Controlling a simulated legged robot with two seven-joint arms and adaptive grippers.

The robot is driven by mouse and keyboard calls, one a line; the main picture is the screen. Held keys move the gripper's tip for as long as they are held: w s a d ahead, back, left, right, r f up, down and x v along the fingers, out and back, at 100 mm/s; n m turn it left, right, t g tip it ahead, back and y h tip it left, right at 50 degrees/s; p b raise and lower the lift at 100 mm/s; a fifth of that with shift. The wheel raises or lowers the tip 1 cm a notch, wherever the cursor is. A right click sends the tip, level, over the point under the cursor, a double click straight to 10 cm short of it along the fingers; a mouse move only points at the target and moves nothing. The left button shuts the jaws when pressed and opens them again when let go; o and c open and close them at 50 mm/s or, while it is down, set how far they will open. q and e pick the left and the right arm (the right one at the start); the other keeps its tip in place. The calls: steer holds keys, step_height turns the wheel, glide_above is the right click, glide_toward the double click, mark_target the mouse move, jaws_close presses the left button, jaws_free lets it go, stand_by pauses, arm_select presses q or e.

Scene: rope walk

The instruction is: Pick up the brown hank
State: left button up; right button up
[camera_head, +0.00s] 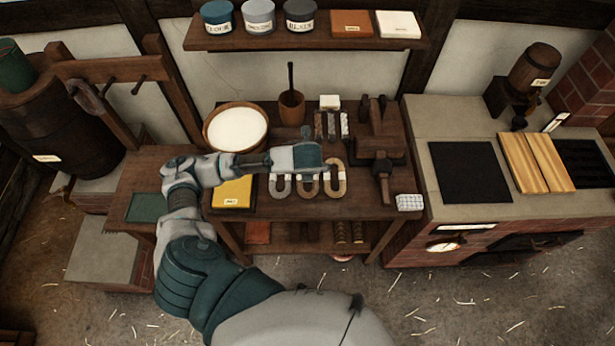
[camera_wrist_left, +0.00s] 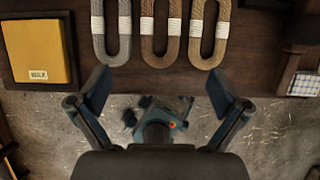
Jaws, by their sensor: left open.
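Three U-shaped hanks with pale bands lie side by side on the dark wooden bench (camera_head: 270,207). The brown hank (camera_wrist_left: 146,40) is the middle one, between a grey hank (camera_wrist_left: 98,40) and a lighter tan hank (camera_wrist_left: 222,40). In the head view the brown hank (camera_head: 314,188) shows just below my left gripper (camera_head: 308,157), which partly covers the row. In the left wrist view my left gripper (camera_wrist_left: 159,82) is open and empty, its fingers spread wide. The hanks' lower bends lie just above the fingertips in that picture. My right gripper is not in view.
A yellow block labelled WAX (camera_wrist_left: 38,42) lies left of the hanks. A checked cloth (camera_head: 409,202) lies at the right. The bench's front edge is close below the hanks.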

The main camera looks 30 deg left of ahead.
arm_select(q)
steer(key=x, duration=1.1)
steer(key=shift+w+d+f, duration=0.1)
steer(key=shift+w, duration=0.05)
steer(key=x, duration=0.5)
steer(key=shift+f, duration=0.4)
steer(key=shift+r, duration=0.1)
steer(key=c, duration=1.1)
